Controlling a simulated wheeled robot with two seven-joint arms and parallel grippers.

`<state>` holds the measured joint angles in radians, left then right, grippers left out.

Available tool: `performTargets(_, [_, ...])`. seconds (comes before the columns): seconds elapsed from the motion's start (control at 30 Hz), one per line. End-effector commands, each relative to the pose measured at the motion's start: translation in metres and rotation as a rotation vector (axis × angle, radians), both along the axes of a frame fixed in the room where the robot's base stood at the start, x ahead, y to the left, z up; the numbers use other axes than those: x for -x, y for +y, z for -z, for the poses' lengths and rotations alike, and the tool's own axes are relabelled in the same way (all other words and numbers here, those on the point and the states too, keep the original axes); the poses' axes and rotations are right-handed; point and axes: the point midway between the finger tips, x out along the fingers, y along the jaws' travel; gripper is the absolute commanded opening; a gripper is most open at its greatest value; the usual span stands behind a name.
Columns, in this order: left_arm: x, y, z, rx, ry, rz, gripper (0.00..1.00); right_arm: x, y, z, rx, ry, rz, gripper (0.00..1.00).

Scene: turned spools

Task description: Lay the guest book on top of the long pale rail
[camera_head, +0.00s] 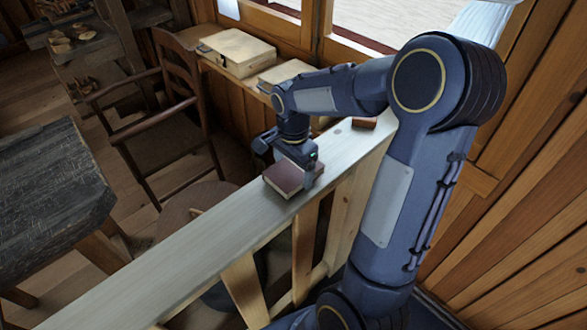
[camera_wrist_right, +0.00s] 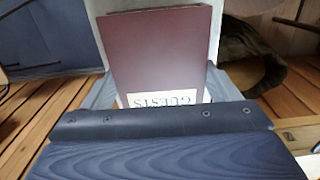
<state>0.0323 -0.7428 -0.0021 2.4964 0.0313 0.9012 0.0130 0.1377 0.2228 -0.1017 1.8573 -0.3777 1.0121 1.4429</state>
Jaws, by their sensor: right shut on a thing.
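The guest book (camera_head: 288,179) is a dark red-brown book with pale page edges. My right gripper (camera_head: 296,168) is shut on it from above. In the right wrist view the book (camera_wrist_right: 163,50) sits between the two fingers, its white label reading "GUESTS" partly covered by the gripper body. The long pale rail (camera_head: 190,249) runs from the lower left up to the right. The book lies flat at the rail's top face, roughly midway along it; I cannot tell whether it touches or hovers just above. My left gripper is in neither view.
A small red-brown block (camera_head: 363,123) sits farther up the rail, partly behind my arm. A wooden chair (camera_head: 160,120) and a dark table (camera_head: 45,185) stand left of the rail. Pale wooden boxes (camera_head: 238,50) are by the window. The rail's lower-left stretch is bare.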

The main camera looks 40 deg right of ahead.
Motion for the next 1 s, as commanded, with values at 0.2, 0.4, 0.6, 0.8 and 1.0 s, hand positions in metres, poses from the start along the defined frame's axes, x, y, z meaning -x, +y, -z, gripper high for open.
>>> performTargets(0.2, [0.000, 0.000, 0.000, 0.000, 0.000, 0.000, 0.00, 0.000, 0.000, 0.007, 0.000, -0.002, 0.001, 0.52])
performTargets(0.4, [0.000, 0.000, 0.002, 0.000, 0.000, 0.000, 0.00, 0.000, 0.000, 0.010, 0.000, -0.002, 0.000, 0.52])
performTargets(0.6, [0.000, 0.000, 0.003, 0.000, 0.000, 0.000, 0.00, 0.000, 0.000, 0.010, 0.000, -0.001, 0.000, 1.00])
performTargets(0.8, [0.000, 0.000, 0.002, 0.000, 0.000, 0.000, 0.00, 0.000, 0.000, 0.010, 0.000, -0.001, 0.000, 1.00])
performTargets(1.0, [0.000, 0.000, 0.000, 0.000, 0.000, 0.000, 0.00, -0.001, 0.000, -0.006, 0.000, -0.006, 0.000, 1.00])
